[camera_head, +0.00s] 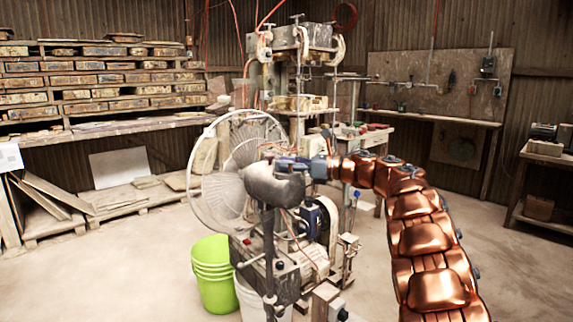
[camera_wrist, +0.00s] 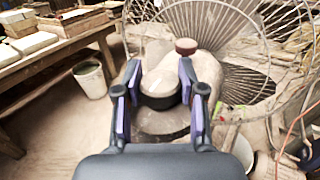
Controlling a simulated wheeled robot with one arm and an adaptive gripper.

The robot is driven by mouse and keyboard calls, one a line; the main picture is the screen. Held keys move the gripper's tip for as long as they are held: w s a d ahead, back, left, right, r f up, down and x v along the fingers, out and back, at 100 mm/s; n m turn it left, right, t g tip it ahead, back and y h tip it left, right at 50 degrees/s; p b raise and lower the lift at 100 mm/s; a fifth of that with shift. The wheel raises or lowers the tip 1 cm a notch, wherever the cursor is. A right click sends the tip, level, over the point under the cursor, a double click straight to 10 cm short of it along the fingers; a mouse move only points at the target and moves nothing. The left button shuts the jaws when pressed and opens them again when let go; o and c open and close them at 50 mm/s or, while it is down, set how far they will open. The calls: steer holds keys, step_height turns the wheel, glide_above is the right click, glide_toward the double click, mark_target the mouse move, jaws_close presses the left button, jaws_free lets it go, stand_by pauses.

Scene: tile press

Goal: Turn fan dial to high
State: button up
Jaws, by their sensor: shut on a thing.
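The fan (camera_head: 205,178) has a large pale wire cage and a grey motor housing (camera_head: 275,188), and stands in the middle of the head view. My gripper (camera_head: 290,164) is at the top rear of this housing. In the wrist view, my gripper (camera_wrist: 159,82) has its two fingers on either side of a round, beige-topped dial (camera_wrist: 158,84) with a dark side, and is shut on it. The fan cage (camera_wrist: 262,85) spreads behind. I see no readable setting marks on the dial, and the fingers hide its sides. In the head view the dial is hidden.
A small reddish-brown knob (camera_wrist: 186,46) sits just beyond the dial. Green buckets (camera_head: 211,272) stand left of the fan's base. A press machine (camera_head: 300,85) stands behind the fan. Loaded shelves (camera_head: 95,80) line the left wall. The floor at front left is clear.

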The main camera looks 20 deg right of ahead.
steer(key=c, duration=0.4)
